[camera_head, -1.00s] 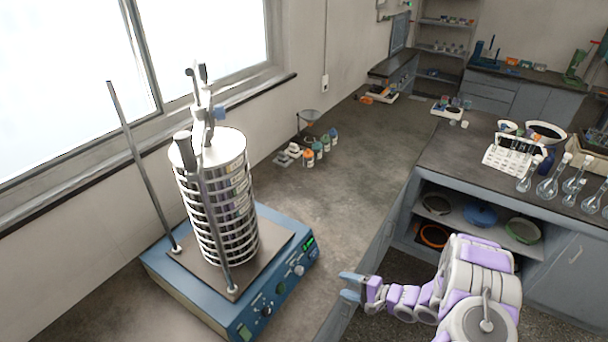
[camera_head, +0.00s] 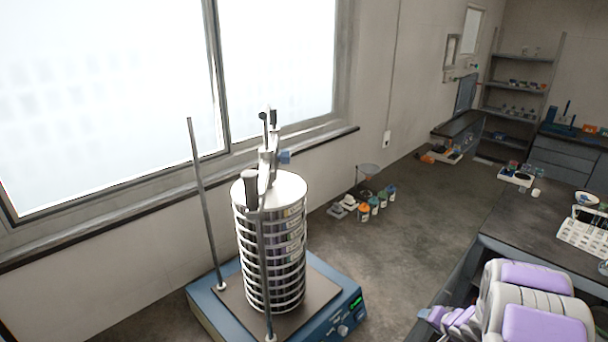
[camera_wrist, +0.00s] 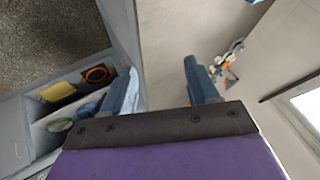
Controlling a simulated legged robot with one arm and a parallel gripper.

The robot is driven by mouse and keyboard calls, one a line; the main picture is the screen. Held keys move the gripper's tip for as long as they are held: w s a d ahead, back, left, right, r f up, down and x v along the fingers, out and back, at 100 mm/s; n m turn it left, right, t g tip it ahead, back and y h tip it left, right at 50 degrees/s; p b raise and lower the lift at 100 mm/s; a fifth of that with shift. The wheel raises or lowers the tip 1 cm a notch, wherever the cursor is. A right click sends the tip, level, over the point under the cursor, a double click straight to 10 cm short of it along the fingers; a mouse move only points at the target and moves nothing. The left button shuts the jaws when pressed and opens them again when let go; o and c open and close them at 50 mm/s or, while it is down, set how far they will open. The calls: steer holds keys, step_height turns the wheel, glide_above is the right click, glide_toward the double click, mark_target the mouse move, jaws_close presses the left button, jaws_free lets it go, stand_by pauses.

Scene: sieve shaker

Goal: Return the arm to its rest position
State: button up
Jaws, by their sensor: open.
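My arm shows at the lower right of the head view as white and lilac links, folded close to my body beside the bench edge. The jaws are hidden or cut off there. In the wrist view my gripper (camera_wrist: 160,90) is open, its two blue fingers wide apart with nothing between them. The sieve shaker (camera_head: 275,310) stands on the bench left of the arm, with a tall stack of sieves (camera_head: 272,245) on its blue base. The arm is apart from it.
Small bottles (camera_head: 374,203) and a funnel stand (camera_head: 367,171) are along the wall behind the shaker. A white rack (camera_head: 583,235) is on the right-hand bench. The wrist view shows open shelves (camera_wrist: 75,100) below a bench. The grey bench (camera_head: 415,215) is clear in its middle.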

steer(key=s+a+r+n+g+h+b, duration=0.25)
steer(key=s+r+g+h, duration=0.2)
steer(key=s+r, duration=0.85)
steer(key=s+a+r+n+g+y+b, duration=0.1)
steer(key=s+a+r+n+g+y, duration=0.1)
steer(key=s+a, duration=0.8)
steer(key=s+a+r+n+g+y+b, duration=0.2)
steer(key=s+a, duration=0.9)
steer(key=s, duration=0.6)
steer(key=shift+s+r+n+g, duration=0.35)
steer(key=shift+r+n+g, duration=0.2)
steer(key=shift+n+g, duration=0.1)
steer(key=shift+a, duration=0.1)
steer(key=shift+c, duration=0.4)
